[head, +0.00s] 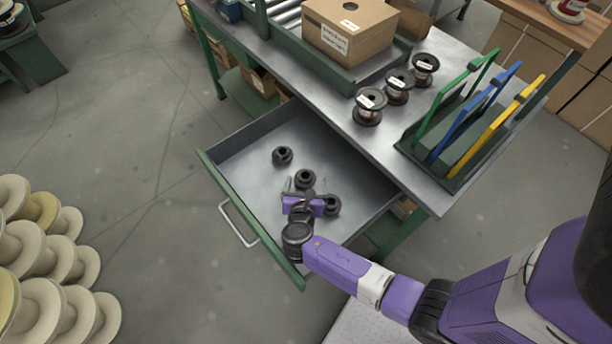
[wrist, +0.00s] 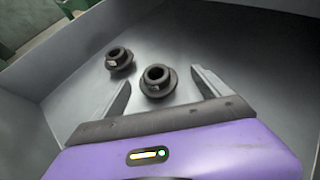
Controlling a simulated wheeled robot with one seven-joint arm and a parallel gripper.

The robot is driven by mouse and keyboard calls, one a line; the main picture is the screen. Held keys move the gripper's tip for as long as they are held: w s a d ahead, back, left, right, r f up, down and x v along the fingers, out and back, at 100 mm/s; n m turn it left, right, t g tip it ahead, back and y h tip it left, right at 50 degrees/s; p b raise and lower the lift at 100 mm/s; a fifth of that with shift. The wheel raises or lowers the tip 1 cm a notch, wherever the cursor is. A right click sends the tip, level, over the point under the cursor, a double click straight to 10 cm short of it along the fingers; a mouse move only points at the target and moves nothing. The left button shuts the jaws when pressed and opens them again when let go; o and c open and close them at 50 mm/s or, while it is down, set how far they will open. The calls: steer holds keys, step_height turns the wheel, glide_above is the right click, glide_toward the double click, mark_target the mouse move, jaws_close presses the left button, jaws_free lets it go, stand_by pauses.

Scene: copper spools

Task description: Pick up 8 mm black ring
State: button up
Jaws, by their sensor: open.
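Several black flanged rings lie in the open metal drawer (head: 245,160). In the head view, one ring (head: 283,155) lies toward the far left, another ring (head: 305,179) lies just beyond my gripper (head: 299,187), and a third ring (head: 331,204) is to its right. The wrist view shows two rings: a nearer one (wrist: 157,82) in line with the gap between my fingers (wrist: 161,78), and a farther one (wrist: 120,60) to the left. Each has a small light label, too small to read, so I cannot tell which is 8 mm. My gripper is open and empty.
The drawer walls surround the rings. The workbench (head: 440,190) above holds three copper spools (head: 397,86), a cardboard box (head: 348,30) and a rack with green, blue and yellow frames (head: 462,125). Pale spools (head: 45,250) are stacked at the left.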

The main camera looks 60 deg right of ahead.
mark_target(305, 175)
steer(key=x, duration=0.4)
steer(key=shift+w+d+f, duration=0.1)
steer(key=shift+w+d, duration=0.1)
steer(key=shift+w, duration=0.3)
steer(key=c, duration=1.4)
